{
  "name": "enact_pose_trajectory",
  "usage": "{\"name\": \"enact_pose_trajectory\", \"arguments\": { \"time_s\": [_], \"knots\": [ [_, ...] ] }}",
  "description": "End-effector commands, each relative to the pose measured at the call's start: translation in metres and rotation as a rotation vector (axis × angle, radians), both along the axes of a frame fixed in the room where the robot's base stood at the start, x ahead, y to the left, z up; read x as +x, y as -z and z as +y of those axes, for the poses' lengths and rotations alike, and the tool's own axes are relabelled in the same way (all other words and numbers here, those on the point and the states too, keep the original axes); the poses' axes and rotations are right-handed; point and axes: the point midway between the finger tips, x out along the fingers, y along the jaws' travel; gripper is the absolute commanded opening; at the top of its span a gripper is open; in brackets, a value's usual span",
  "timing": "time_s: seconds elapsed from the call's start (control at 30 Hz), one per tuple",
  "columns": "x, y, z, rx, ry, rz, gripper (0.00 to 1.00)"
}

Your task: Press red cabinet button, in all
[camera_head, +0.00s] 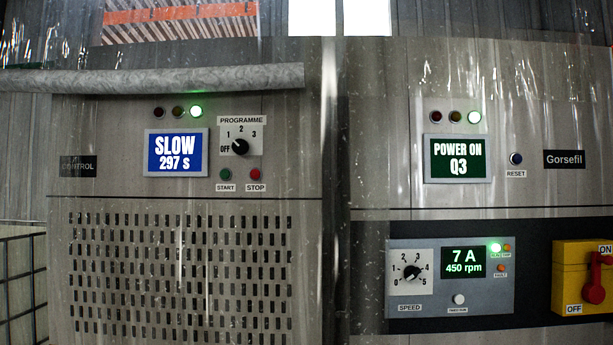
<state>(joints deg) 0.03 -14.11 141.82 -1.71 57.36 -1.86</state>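The red button (255,174) sits on the left cabinet (100,128), above a label reading STOP. A green button (225,174) labelled START is just to its left. Above them is the PROGRAMME knob (240,147) with marks OFF, 1, 2 and 3. The blue display (177,153) reads SLOW 297 s. A green lamp (196,112) is lit above it, beside two dark lamps. My gripper is not in view. A clear, streaked sheet seems to hang in front of the cabinets.
The right cabinet (400,120) has a POWER ON Q3 display (458,159), a blue RESET button (516,158), a speed panel (425,301) reading 7 A 450 rpm, and a red switch (597,285) on a yellow box. A grey roll (160,79) crosses the left cabinet's upper part.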

Motion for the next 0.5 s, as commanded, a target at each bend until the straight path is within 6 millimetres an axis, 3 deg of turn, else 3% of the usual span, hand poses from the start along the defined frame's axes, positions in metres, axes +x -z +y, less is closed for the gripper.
{"name": "enact_pose_trajectory", "arguments": {
  "time_s": [0.03, 0.17, 0.5],
  "knots": [
    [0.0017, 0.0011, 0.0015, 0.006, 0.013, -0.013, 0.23],
    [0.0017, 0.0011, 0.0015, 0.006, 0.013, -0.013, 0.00],
    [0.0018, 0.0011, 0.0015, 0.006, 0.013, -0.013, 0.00]
  ]
}}
